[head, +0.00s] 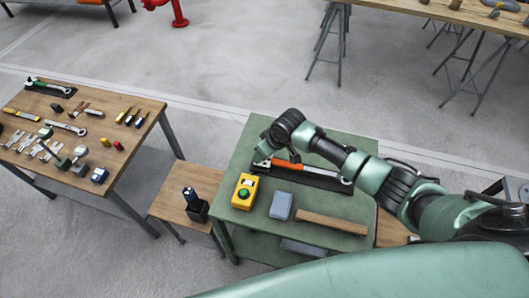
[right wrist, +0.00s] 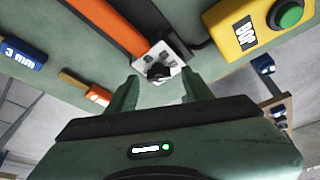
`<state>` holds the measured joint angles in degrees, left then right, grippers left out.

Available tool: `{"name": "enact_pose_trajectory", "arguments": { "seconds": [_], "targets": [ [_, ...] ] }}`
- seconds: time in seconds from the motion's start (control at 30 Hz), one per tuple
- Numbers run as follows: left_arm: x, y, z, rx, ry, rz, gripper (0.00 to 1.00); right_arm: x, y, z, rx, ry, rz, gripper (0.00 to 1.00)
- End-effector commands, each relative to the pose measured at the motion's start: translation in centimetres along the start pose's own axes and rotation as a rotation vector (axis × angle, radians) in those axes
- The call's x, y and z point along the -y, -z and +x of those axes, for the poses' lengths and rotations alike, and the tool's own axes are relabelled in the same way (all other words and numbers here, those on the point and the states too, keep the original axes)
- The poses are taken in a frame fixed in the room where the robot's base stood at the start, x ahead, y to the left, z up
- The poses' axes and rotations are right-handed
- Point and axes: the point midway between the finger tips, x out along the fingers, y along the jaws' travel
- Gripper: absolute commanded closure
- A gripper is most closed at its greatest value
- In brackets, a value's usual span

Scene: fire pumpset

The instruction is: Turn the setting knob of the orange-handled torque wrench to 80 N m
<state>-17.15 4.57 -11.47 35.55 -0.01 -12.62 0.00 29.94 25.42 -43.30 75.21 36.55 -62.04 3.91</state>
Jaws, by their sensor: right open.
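The torque wrench with the orange handle (head: 284,164) lies on a black tray (head: 325,181) on the green bench, its silver head at the right end. In the right wrist view the orange handle (right wrist: 108,27) ends at a pale metal plate with a dark setting knob (right wrist: 159,72). My right gripper (head: 264,157) is over the handle's left end. In its own view the right gripper (right wrist: 160,80) is open, with one finger on each side of the knob and a visible gap; contact is not seen. The setting is not readable. My left gripper is out of view.
A low wooden stand (head: 172,207) and a wooden tool table (head: 85,150) are to the left. Open floor lies behind.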

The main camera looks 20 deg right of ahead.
Motion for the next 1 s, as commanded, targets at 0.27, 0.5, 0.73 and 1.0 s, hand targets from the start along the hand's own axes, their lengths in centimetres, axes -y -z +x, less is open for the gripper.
{"name": "enact_pose_trajectory", "arguments": {
  "seconds": [0.27, 0.5, 0.73, 1.0],
  "targets": [
    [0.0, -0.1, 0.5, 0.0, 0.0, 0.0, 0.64, -0.1, 0.0, -4.0, -0.004, -0.002, -0.002, 0.49],
    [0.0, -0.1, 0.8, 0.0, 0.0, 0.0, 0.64, 0.0, 0.0, -6.9, -0.002, -0.001, -0.001, 0.49],
    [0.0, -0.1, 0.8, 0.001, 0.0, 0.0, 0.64, 0.0, 0.0, -7.4, 0.0, -0.001, 0.0, 0.49],
    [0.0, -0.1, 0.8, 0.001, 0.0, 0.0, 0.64, 0.0, 0.0, -7.4, -0.001, -0.001, 0.0, 0.49]
  ]
}}
